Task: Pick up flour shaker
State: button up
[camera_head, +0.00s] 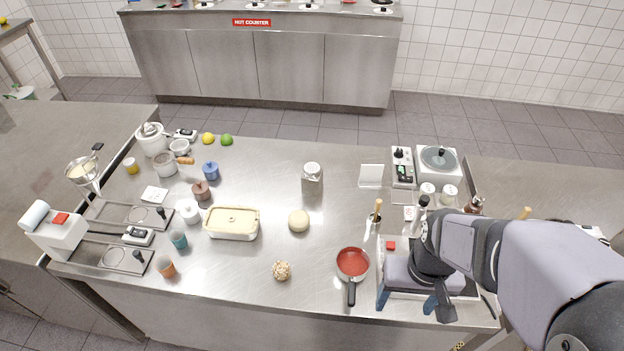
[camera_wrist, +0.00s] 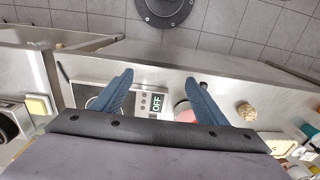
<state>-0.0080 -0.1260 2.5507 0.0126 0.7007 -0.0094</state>
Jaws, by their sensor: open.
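My gripper (camera_head: 413,297) is open and empty at the counter's front right, well to the right of and nearer than the jar. In the wrist view my gripper (camera_wrist: 159,77) shows two blue fingers spread apart with nothing between their tips.
A pan of red sauce (camera_head: 353,259) and a nut-covered ball (camera_head: 282,271) lie between the gripper's side and the front left.

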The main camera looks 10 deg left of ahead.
jog(key=w+a+f+t+y+b, duration=0.15)
jog(key=w+a+t, duration=0.25)
jog(key=w+a, duration=0.6)
jog(key=w+a+f+t+y+b, duration=0.1)
jog(key=w+a+t+b, duration=0.2)
jog(key=w+a, duration=0.8)
jog(key=t+h+b, duration=0.2)
jog(key=t+h, duration=0.1)
jog(key=t, duration=0.2)
send_near(310, 181)
jog(key=shift+m+y, duration=0.25)
jog(key=shift+m, duration=0.15)
jog(key=x, duration=0.5)
jog(key=shift+w+d, duration=0.15)
jog(key=shift+d, duration=0.1)
jog(key=shift+w+a+f+t+h, duration=0.1)
jog(key=shift+a+f+t+h, duration=0.1)
jog(key=shift+t+h, duration=0.15)
jog(key=shift+a+f+m+h+b, duration=0.15)
jog(key=shift+f+m+h+b, duration=0.15)
jog(key=shift+m+h, duration=0.3)
jog(key=shift+t, duration=0.25)
jog(key=shift+p+x, duration=0.3)
jog(key=shift+x, duration=0.7)
jog(key=shift+w, duration=0.15)
